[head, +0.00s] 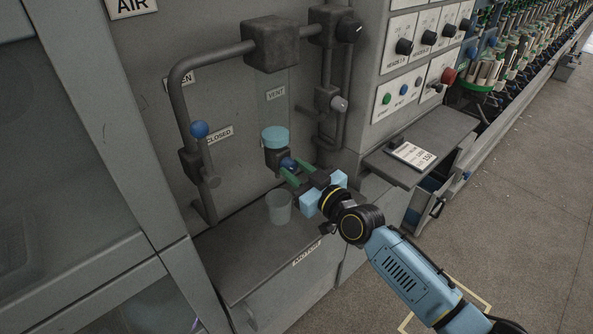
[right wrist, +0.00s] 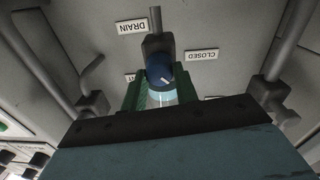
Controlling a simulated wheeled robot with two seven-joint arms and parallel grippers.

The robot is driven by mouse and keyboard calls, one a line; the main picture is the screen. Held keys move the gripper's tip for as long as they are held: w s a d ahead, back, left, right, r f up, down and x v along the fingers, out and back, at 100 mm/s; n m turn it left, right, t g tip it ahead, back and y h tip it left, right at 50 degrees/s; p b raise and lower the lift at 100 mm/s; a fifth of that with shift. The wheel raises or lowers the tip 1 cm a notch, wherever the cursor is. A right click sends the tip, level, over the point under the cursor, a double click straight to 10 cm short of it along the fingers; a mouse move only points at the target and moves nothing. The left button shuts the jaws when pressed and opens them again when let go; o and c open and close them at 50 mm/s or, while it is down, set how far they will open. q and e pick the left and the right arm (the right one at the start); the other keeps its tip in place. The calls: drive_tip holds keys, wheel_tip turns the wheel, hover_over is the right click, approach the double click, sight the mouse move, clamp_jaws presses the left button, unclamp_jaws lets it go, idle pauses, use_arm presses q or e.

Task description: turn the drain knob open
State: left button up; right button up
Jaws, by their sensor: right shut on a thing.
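The drain knob is a small dark blue knob (head: 289,164) under a dark fitting below a light blue bowl (head: 275,138). It also shows in the right wrist view as a blue knob (right wrist: 157,67) with a short white slanted mark. My right gripper (head: 288,172) comes from the lower right, its green fingers on both sides of the knob. In the right wrist view the fingers (right wrist: 162,90) are shut on the knob. A DRAIN label (right wrist: 131,27) and a CLOSED label (right wrist: 201,55) are on the panel beside it. My left gripper is out of view.
A clear cup (head: 279,207) stands on the grey ledge (head: 240,262) below the knob. Pipes (head: 178,88) frame the area. A panel of switches (head: 401,97) and a small shelf (head: 440,135) are at right.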

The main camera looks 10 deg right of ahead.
drive_tip(key=m, duration=0.9)
drive_tip(key=shift+w+d, duration=0.1)
drive_tip(key=m, duration=0.4)
drive_tip(key=shift+g, duration=0.3)
drive_tip(key=shift+m+p, duration=0.35)
drive_tip(key=shift+m, duration=1.55)
drive_tip(key=shift+f, duration=0.1)
drive_tip(key=o, duration=1)
drive_tip(key=shift+c, duration=0.2)
